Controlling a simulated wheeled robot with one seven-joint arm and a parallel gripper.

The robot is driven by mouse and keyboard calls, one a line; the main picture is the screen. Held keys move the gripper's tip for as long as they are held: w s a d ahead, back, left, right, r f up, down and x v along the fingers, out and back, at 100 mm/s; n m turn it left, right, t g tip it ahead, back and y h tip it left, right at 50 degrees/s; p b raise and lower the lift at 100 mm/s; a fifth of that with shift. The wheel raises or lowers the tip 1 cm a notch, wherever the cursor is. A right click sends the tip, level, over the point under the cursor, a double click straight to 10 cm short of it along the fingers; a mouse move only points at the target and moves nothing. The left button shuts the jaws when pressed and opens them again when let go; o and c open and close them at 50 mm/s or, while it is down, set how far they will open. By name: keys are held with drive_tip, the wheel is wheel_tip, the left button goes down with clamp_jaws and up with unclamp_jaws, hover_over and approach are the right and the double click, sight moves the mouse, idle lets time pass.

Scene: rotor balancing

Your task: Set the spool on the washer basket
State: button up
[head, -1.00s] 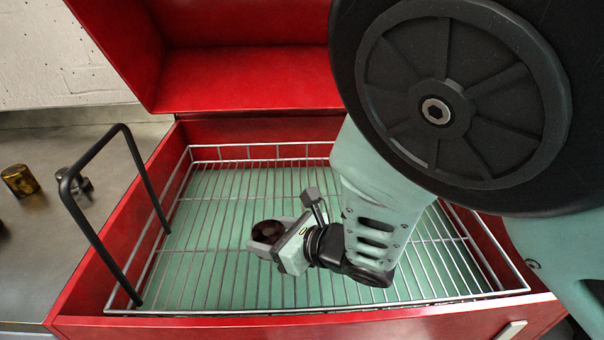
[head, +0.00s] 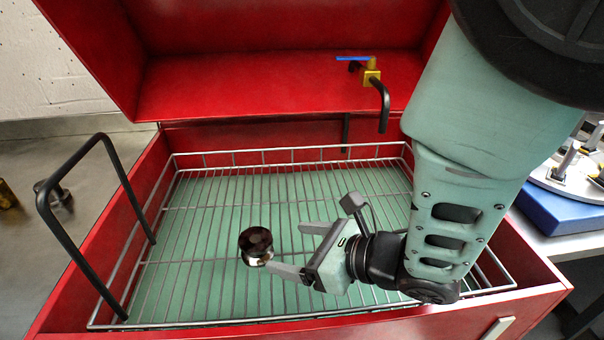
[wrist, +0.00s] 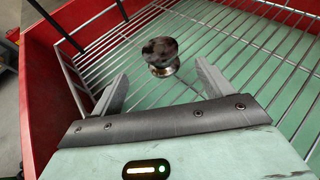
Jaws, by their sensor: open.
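The spool (head: 256,246), a small dark, shiny, flanged cylinder, stands upright on the wire floor of the washer basket (head: 200,203), near its middle. It also shows in the wrist view (wrist: 161,52), just beyond my fingertips, with basket wires around it. My gripper (head: 288,248) is open and empty, low over the basket to the right of the spool. Its fingers point left, and the nearer fingertip looks close to the spool's lower edge; I cannot tell whether they touch. In the wrist view both fingers (wrist: 160,78) are spread apart with a gap in front of the spool.
A black bar handle (head: 48,215) rises at the basket's left side. Red washer walls (head: 535,265) surround the basket, with a raised red lid (head: 230,90) behind. A blue-levered tap (head: 372,77) hangs at the back. A metal part (head: 52,192) sits on the left bench.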

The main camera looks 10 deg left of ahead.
drive_tip(key=shift+v, duration=1.25)
drive_tip(key=shift+w+r+m, duration=0.15)
drive_tip(key=shift+m, duration=0.15)
drive_tip(key=d+r+m+h+p, duration=0.4)
drive_tip(key=d+m+h, duration=0.35)
drive_tip(key=m, duration=1.35)
drive_tip(key=s+d+r+m+g+h+p, duration=0.1)
drive_tip(key=s+d+r+m, duration=0.3)
drive_tip(key=m, duration=0.6)
drive_tip(key=s+d+r+m+g+h+p, duration=0.2)
drive_tip(key=s+d+r+m+g+h, duration=0.1)
drive_tip(key=s+m, duration=0.5)
drive_tip(key=d+r+m+g, duration=0.1)
drive_tip(key=d+r+m, duration=0.1)
drive_tip(key=d, duration=0.1)
drive_tip(key=shift+s+d, duration=0.15)
drive_tip(key=shift+s, duration=0.2)
